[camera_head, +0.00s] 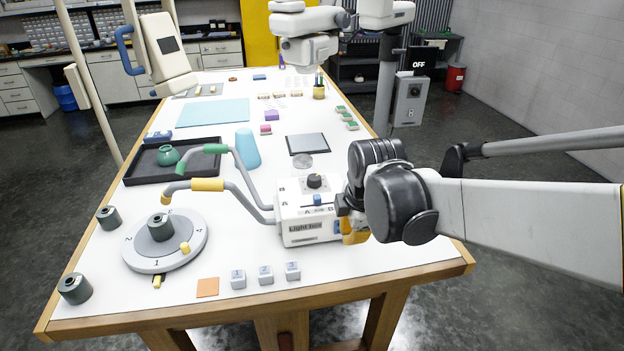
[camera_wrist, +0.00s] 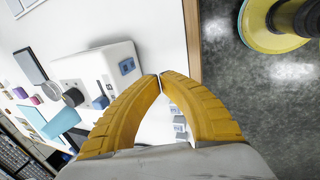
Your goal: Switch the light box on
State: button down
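The light box (camera_head: 290,239) is a white box with a "Light box" label on its front, at the table's near middle. A black knob (camera_head: 314,181) and a blue slider (camera_head: 317,200) are on its top. In the wrist view the light box (camera_wrist: 95,70) lies left of my fingers, with a blue switch (camera_wrist: 127,66) on one face. My gripper (camera_head: 352,238) is beside the box's right side. In the wrist view its yellow fingertips (camera_wrist: 160,76) meet, with nothing between them. They appear apart from the switch. The head view partly hides the box's right side behind my gripper.
Two jointed lamp arms with a green (camera_head: 215,148) and a yellow (camera_head: 207,184) sleeve reach left from the box. A round numbered turntable (camera_head: 190,225) stands left. Numbered cubes (camera_head: 265,274) lie in front. A grey device with an "OFF" display (camera_head: 418,64) stands beyond the table's right edge.

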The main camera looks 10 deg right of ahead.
aim_at(339, 227)
jog(key=b+x, duration=0.3)
jog(key=x, duration=0.5)
jog(key=w, duration=0.1)
jog(key=w+b, duration=0.1)
jog(key=w, duration=0.1)
jog(key=shift+f, duration=0.3)
jog(key=shift+w, duration=0.5)
